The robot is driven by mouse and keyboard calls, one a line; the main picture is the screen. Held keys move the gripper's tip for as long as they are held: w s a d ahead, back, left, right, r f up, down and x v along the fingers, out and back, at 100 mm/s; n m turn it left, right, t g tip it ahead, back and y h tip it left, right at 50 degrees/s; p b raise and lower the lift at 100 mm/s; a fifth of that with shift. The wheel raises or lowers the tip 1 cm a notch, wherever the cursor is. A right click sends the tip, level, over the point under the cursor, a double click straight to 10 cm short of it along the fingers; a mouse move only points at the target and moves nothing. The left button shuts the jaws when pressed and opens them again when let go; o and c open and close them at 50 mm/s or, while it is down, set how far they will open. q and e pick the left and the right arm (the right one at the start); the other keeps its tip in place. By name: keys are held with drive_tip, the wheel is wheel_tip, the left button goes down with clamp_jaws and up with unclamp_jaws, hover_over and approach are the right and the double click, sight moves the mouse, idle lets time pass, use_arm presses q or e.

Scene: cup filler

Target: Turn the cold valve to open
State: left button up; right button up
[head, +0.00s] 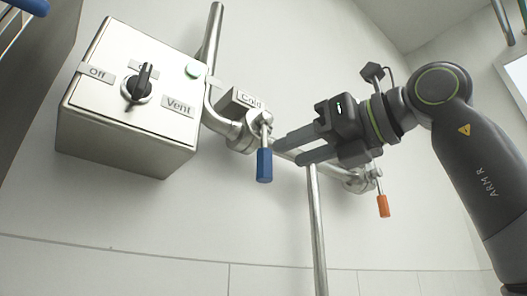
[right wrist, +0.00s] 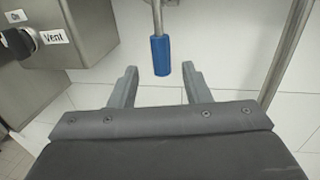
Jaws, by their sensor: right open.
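The cold valve (head: 243,130) sits on the wall pipe, with a "Cold" label above it. Its blue lever handle (head: 264,165) hangs straight down. My right gripper (head: 288,150) is just right of the handle in the head view, open and empty. In the right wrist view the blue handle (right wrist: 160,55) stands beyond the two spread fingers (right wrist: 160,80), roughly centred between them and apart from both. My left gripper does not show.
A metal control box (head: 120,130) with a black knob and "Off" and "Vent" labels is left of the valve. An orange-handled valve (head: 383,205) is at the right, behind my arm. A vertical pipe (head: 317,230) runs down below the gripper.

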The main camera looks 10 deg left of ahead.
sight(271, 160)
drive_tip(key=p+x, duration=0.2)
drive_tip(key=x, duration=0.4)
drive_tip(key=shift+w+r, duration=0.1)
drive_tip(key=shift+r, duration=0.05)
drive_tip(key=shift+w+a+p, duration=0.25)
drive_tip(key=shift+a+p, duration=0.15)
drive_tip(key=shift+a, duration=0.3)
drive_tip(key=shift+d, duration=0.1)
drive_tip(key=shift+c, duration=0.6)
clamp_jaws()
